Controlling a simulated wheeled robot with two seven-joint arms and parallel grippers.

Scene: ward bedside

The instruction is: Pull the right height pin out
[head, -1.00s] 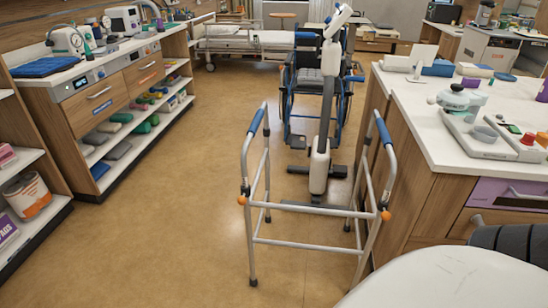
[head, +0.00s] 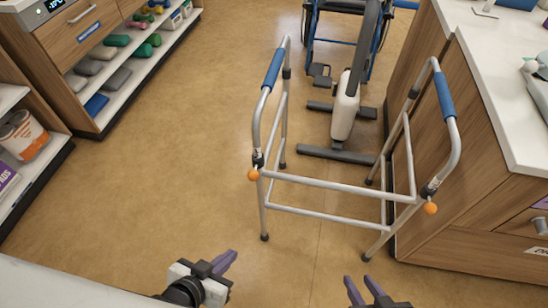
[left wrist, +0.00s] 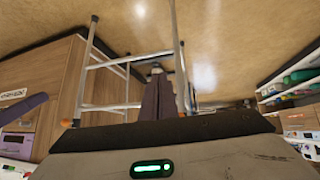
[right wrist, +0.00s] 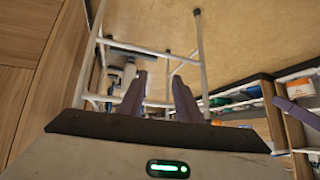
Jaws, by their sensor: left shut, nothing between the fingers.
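The walking frame (head: 335,184) stands upright on the floor with blue hand grips. Its right height pin (head: 430,208) is an orange ball low on the right front leg. A matching left pin (head: 253,174) sits on the left leg. My left gripper (head: 229,256) is shut and empty, below the left leg in the head view and apart from the frame. My right gripper (head: 358,280) is open and empty, below and left of the right pin, with clear space between. Its spread purple fingers also show in the right wrist view (right wrist: 158,98).
A wooden cabinet (head: 470,185) stands close beside the frame's right side. A patient lift (head: 345,105) and a wheelchair (head: 335,40) are behind it. Shelves (head: 110,75) line the left. The floor between shelves and frame is clear. A pale surface edge (head: 60,285) is at bottom left.

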